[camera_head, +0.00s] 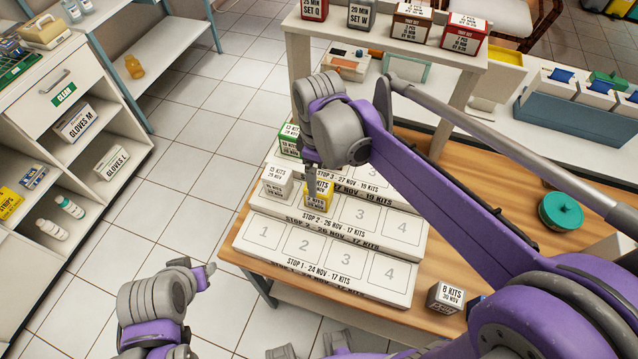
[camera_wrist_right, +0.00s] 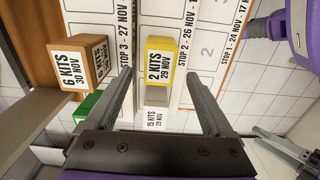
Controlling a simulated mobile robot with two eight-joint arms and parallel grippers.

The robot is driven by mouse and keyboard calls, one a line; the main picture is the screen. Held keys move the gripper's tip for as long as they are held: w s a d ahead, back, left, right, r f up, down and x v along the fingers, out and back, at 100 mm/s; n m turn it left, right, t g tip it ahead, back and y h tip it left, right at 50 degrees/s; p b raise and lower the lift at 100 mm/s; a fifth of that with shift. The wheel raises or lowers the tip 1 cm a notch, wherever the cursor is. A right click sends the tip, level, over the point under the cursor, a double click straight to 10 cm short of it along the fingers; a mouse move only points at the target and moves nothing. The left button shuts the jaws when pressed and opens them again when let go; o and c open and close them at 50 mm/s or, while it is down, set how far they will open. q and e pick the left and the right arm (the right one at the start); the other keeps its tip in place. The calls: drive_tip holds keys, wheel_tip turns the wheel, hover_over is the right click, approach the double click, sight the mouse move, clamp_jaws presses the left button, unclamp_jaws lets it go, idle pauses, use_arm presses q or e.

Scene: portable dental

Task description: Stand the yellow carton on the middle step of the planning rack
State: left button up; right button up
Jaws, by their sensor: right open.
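The yellow carton (camera_head: 320,196), labelled 2 KITS 29 NOV, stands upright on the middle step, STOP 2, of the white planning rack (camera_head: 262,243), at about place 2. It also shows in the right wrist view (camera_wrist_right: 159,62). My right gripper (camera_wrist_right: 157,74) is open, its fingers on either side of the carton with visible gaps. In the head view the right gripper (camera_head: 313,163) is just above the carton, its wrist hiding part of the top step. My left gripper (camera_head: 205,274) is away from the rack at lower left; its jaw opening is unclear.
A white carton (camera_head: 277,183) stands left of the yellow one on the same step. A green carton (camera_head: 288,139) is behind. A brown 6 KITS carton (camera_wrist_right: 80,64) shows in the wrist view. A grey-white 8 KITS carton (camera_head: 446,297) is right of the rack. The front step is clear.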

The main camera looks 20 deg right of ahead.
sight(320, 188)
wheel_tip(320, 188, up, 4)
drive_tip(key=shift+f, duration=0.25)
drive_tip(key=shift+s+d+r, duration=0.1)
drive_tip(key=shift+s+d, duration=0.05)
drive_tip(key=shift+s, duration=0.1)
drive_tip(key=s+d+f+m+t, duration=0.5)
drive_tip(key=s+f+m, duration=0.3)
drive_tip(key=s+m, duration=0.3)
drive_tip(key=shift+s+d+f+t, duration=0.3)
drive_tip(key=shift+s+d, duration=0.4)
drive_tip(key=shift+s, duration=0.2)
drive_tip(key=shift+c, duration=0.4)
